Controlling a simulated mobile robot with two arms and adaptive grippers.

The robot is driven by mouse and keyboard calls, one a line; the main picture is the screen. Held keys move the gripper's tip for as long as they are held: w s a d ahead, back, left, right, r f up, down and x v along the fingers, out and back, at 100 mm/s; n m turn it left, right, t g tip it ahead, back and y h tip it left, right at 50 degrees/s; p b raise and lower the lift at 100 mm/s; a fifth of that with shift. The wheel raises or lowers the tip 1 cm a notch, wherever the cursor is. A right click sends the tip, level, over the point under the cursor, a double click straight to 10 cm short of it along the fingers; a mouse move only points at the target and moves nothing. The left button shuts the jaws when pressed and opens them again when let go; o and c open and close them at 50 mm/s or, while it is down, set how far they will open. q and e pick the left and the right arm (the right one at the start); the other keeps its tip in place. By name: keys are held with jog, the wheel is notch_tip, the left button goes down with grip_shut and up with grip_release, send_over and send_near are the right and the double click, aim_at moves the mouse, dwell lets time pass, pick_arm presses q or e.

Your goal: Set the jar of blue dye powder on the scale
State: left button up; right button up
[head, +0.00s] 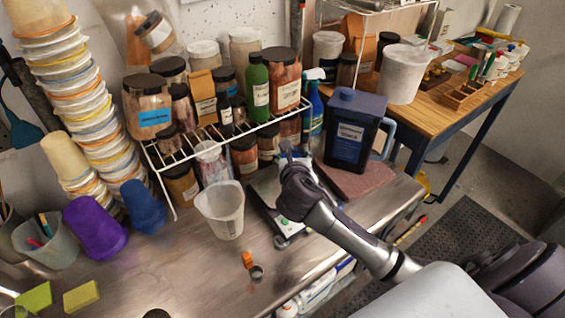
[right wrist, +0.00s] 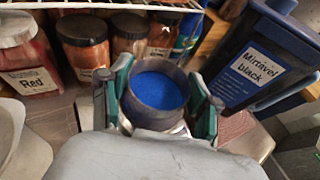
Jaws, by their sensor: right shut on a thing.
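The jar of blue dye powder (right wrist: 160,88) is open at the top, upright, and filled with bright blue powder in the right wrist view. My right gripper (right wrist: 163,95) is shut on it, one finger on each side. In the head view my right gripper (head: 288,160) is over the back part of the scale (head: 264,190) and mostly hides the jar. I cannot tell whether the jar touches the scale. The scale's front edge and part of its pan show left of my wrist. My left gripper is not in view.
A wire rack (head: 185,155) with several jars stands behind. The dark "Mirtavel black" jug (head: 352,130) is close on the right. A translucent beaker (head: 222,212) stands left of the scale. A small orange item (head: 247,259) lies in front.

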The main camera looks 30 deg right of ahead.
jog(key=w+f, duration=0.2)
jog(key=w, duration=0.1)
jog(key=shift+w+a, duration=0.1)
jog(key=shift+w, duration=0.05)
jog(key=f, duration=0.3)
jog(key=shift+w+a+f+p, duration=0.15)
jog(key=shift+a+p, duration=0.05)
jog(key=shift+p, duration=0.15)
jog(key=shift+f, duration=0.5)
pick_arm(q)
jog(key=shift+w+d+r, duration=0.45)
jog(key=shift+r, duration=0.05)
pick_arm(e)
jog(key=o, duration=1.4)
jog(key=shift+f, duration=0.15)
